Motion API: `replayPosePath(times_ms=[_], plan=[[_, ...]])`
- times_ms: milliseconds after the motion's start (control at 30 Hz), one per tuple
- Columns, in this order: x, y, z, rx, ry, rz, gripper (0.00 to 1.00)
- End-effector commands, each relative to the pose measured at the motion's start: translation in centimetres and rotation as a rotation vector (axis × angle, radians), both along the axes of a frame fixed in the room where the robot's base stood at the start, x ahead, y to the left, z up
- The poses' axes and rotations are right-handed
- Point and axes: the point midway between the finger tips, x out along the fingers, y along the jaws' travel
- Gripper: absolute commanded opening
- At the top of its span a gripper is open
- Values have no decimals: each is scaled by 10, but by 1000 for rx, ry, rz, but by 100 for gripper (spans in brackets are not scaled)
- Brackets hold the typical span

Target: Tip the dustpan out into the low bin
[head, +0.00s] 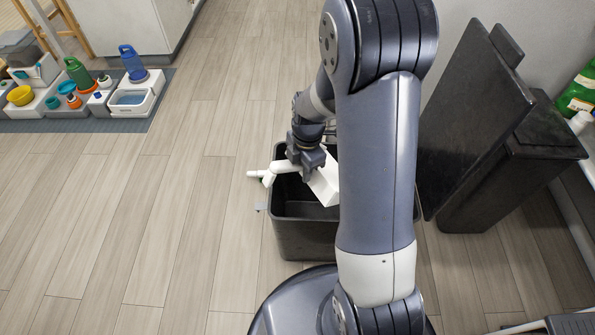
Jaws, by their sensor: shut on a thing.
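My gripper (308,158) is shut on the white dustpan (323,188) and holds it above the low bin. The dustpan is tilted, with its pan side hanging down over the bin opening and a white handle part sticking out to the left. The low bin (300,238) is dark grey, open at the top, and stands on the floor. My arm hides the right part of the bin and some of the dustpan. I cannot see any contents in the dustpan, and the bin's inside is dark.
A tall black bin (510,165) with its lid raised stands to the right against the wall. A grey mat (60,126) with bowls, bottles and small containers lies at the upper left. A white cabinet (115,25) stands behind it. The wooden floor at left is clear.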

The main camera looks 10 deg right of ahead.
Motion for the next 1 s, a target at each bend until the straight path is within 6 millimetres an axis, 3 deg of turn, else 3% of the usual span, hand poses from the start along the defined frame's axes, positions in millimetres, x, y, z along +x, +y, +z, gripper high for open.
replayPosePath(times_ms=[300,1000], plan=[[7,-22,26,155,41,-4,0],[23,-76,60,481,141,-2,0]])
